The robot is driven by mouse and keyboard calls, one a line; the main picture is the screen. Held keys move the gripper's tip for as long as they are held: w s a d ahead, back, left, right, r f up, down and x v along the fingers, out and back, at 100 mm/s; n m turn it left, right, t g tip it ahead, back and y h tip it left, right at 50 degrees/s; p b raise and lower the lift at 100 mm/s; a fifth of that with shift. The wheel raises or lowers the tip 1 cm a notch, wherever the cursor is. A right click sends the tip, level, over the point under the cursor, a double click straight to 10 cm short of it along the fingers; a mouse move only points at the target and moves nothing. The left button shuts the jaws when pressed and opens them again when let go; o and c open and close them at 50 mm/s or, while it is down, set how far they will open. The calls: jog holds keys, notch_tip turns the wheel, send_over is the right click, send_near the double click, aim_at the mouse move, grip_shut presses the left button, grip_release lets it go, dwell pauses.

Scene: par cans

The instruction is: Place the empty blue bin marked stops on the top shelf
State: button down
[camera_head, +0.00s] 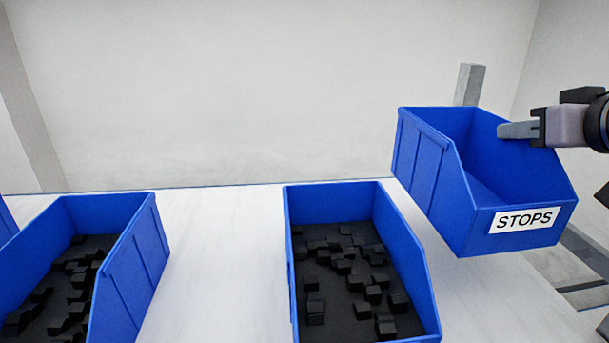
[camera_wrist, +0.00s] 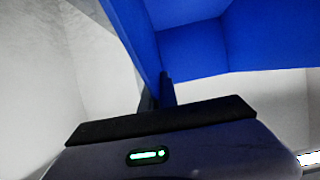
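The empty blue bin marked STOPS (camera_head: 425,165) is at the right in the head view, tilted, above the right end of a white shelf surface (camera_head: 220,250). Its label (camera_head: 525,219) faces the camera and its inside is bare. My gripper (camera_head: 518,131) comes from the right and is at the bin's right wall, with one finger showing inside the bin. In the wrist view, the fingers (camera_wrist: 158,92) close on the edge of the blue wall (camera_wrist: 190,50). The outer finger is hidden in the head view.
A blue bin (camera_head: 300,240) with several black blocks stands on the white surface, left of the held bin. Another blue bin (camera_head: 140,260) with black blocks stands at the left, and part of a third shows at the left edge. White surface is bare between them. A grey post (camera_head: 469,84) rises behind the held bin.

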aim_at(487, 187)
jog(key=f, duration=0.1)
jog(key=s+f+b, duration=0.1)
jog(key=f, duration=0.1)
jog(key=s+f, duration=0.1)
jog(key=shift+s+f+b, duration=0.15)
jog(key=shift+f+b, duration=0.05)
jog(key=shift+b, duration=0.1)
jog(key=f, duration=0.2)
jog(key=w+f+b, duration=0.1)
jog(key=f, duration=0.2)
jog(key=shift+f, duration=0.1)
jog(key=shift+s+r, duration=0.2)
jog(key=shift+s, duration=0.05)
jog(key=c, duration=2.1)
grip_release()
jog(key=shift+w+f, duration=0.2)
jog(key=shift+f, duration=0.05)
jog(key=o, duration=0.4)
jog(key=shift+w, duration=0.1)
jog(key=shift+c, duration=0.2)
jog(key=shift+o, duration=0.5)
jog(key=shift+r, duration=0.1)
